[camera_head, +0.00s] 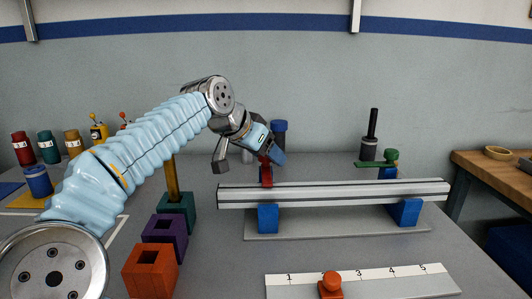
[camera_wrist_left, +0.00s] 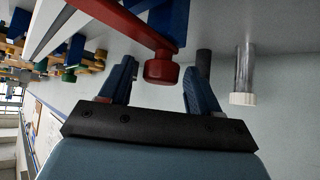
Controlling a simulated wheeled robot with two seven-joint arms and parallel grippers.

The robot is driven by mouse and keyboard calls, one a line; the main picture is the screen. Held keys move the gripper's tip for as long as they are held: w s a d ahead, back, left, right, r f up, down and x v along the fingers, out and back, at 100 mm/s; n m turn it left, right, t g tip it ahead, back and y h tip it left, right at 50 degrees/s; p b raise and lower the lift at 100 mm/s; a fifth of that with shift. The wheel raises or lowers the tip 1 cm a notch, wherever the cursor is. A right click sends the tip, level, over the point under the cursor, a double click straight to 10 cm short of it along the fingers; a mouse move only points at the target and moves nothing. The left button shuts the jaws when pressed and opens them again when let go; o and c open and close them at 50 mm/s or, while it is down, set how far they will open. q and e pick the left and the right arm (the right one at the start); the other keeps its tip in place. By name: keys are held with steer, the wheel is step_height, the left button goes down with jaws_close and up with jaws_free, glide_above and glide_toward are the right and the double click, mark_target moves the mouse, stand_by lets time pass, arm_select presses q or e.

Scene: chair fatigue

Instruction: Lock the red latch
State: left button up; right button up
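The red latch (camera_head: 266,176) stands at the left end of the striped beam (camera_head: 335,193), partly hidden behind my left gripper. In the left wrist view the latch is a red lever (camera_wrist_left: 122,22) ending in a round red knob (camera_wrist_left: 162,70). My left gripper (camera_head: 268,160) is at the latch from above. Its two blue fingers (camera_wrist_left: 158,82) are open, with the knob between the fingertips and a visible gap on each side. A green latch (camera_head: 378,162) with a round knob lies across the beam's right end. My right gripper is not in view.
Blue supports (camera_head: 268,218) carry the beam on a grey plate (camera_head: 330,232). Orange (camera_head: 150,270), purple (camera_head: 166,234) and teal (camera_head: 177,208) square holders stand left. A numbered scale with an orange slider (camera_head: 331,284) lies in front. A clear white-capped tube (camera_wrist_left: 244,75) is near the gripper.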

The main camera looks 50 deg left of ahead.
arm_select(q)
steer(key=p+v, duration=0.1)
steer(key=v, duration=1.2)
steer(key=shift+s+r, duration=0.25)
steer(key=shift+r, duration=0.05)
steer(key=shift+d, duration=0.15)
